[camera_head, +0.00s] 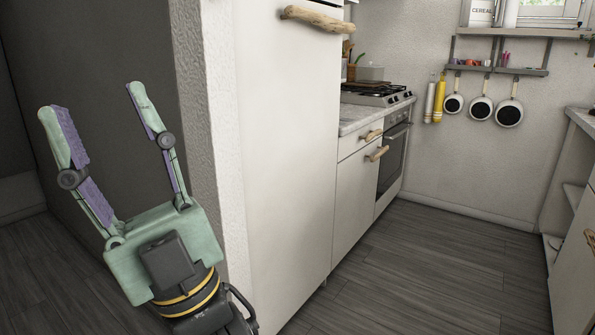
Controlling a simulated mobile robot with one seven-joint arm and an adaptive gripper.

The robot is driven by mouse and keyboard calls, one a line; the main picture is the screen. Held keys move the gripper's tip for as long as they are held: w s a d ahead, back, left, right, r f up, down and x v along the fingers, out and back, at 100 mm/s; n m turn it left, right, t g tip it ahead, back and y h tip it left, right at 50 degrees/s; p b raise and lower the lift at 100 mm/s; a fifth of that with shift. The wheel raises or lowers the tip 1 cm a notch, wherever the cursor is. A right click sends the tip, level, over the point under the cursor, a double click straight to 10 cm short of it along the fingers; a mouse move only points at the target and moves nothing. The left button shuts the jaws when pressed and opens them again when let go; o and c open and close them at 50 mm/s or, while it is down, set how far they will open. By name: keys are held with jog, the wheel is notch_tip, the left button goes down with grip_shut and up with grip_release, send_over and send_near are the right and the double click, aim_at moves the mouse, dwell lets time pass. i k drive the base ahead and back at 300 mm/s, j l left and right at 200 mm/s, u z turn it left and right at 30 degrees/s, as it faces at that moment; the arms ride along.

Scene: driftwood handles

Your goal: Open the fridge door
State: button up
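The tall white door (285,130) stands in the middle of the view, just right of a rough white wall edge. It looks shut and appears to be the fridge door. A driftwood handle (318,19) is fixed across its top. My gripper (95,103) is at the left, in front of the dark wall, with its two green and purple fingers spread wide apart and pointing up. Nothing is between them. It is left of and lower than the handle in the picture, apart from it.
The rough wall edge (208,110) stands between my gripper and the door. Beyond are a counter with drawers (357,140), a stove (385,93), and hanging pans (480,108). White cabinets (576,265) stand at the right. The wooden floor (430,265) between is clear.

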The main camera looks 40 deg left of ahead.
aim_at(288, 66)
jog(key=u, duration=3.55)
jog(key=k+l+u, duration=0.1)
jog(key=l+u, duration=0.25)
jog(key=k+l+u, duration=0.1)
jog(key=l+u, duration=0.25)
jog(key=l, duration=0.15)
jog(key=k+l+u, duration=0.4)
jog(key=l+u, duration=0.25)
jog(key=k+l+u, duration=0.55)
jog(key=k+u, duration=0.15)
jog(key=k+l+u, duration=0.15)
jog(key=k+u, duration=0.2)
jog(key=k, duration=1.05)
jog(key=k+z, duration=0.1)
jog(key=k, duration=0.4)
jog(key=k+l, duration=0.2)
jog(key=k, duration=0.25)
jog(key=j+z, duration=0.05)
